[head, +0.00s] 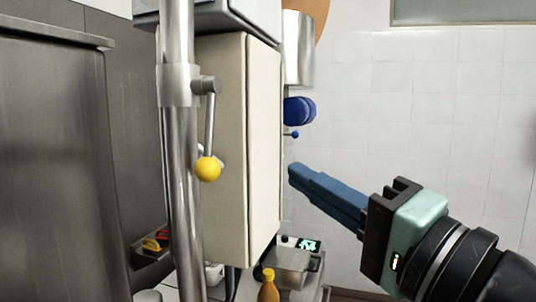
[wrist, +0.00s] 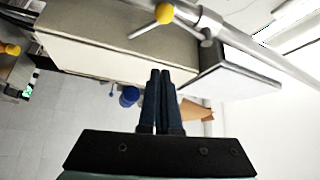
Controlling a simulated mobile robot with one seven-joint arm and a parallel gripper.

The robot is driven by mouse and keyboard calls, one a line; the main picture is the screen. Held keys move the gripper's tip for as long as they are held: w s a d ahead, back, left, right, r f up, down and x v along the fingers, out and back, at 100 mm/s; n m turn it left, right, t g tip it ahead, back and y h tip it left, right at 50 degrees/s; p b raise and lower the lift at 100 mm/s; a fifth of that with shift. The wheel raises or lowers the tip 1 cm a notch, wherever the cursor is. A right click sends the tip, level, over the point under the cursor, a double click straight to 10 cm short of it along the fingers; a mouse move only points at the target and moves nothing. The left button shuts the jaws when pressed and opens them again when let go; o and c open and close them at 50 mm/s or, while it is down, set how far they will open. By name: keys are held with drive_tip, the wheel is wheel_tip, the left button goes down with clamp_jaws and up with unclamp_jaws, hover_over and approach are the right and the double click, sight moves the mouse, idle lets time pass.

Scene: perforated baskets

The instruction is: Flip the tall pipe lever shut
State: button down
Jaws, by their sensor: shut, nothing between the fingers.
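The tall metal pipe (head: 178,210) stands upright left of centre in the head view; it also crosses the top right of the wrist view (wrist: 262,50). Its lever (head: 208,118) is a grey rod hanging down from a collar on the pipe, with a yellow ball knob (head: 208,169) at its lower end. In the wrist view the yellow knob (wrist: 164,13) is near the top edge. My gripper (head: 292,174) has blue fingers, shut and empty. It is right of the lever, apart from it, with its fingers pointing left; it also shows in the wrist view (wrist: 160,72).
A beige cabinet (head: 262,150) stands just behind the pipe, left of my fingers. A smaller blue-knobbed lever (head: 291,135) and a blue round part (head: 299,110) are beyond it. Below are a bottle (head: 268,287) and a device with a green display (head: 308,246). The right side is open.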

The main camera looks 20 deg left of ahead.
sight(209, 131)
drive_tip(key=shift+s+a, duration=0.1)
drive_tip(key=shift+a, duration=0.1)
drive_tip(key=w+a+p, duration=0.2)
drive_tip(key=a+p, duration=0.3)
drive_tip(key=a, duration=0.4)
drive_tip(key=shift+w+r+p, duration=0.25)
drive_tip(key=shift+r+p, duration=0.05)
drive_tip(key=shift+r, duration=0.1)
drive_tip(key=shift+s, duration=0.2)
drive_tip(key=shift+s, duration=0.2)
idle(0.3)
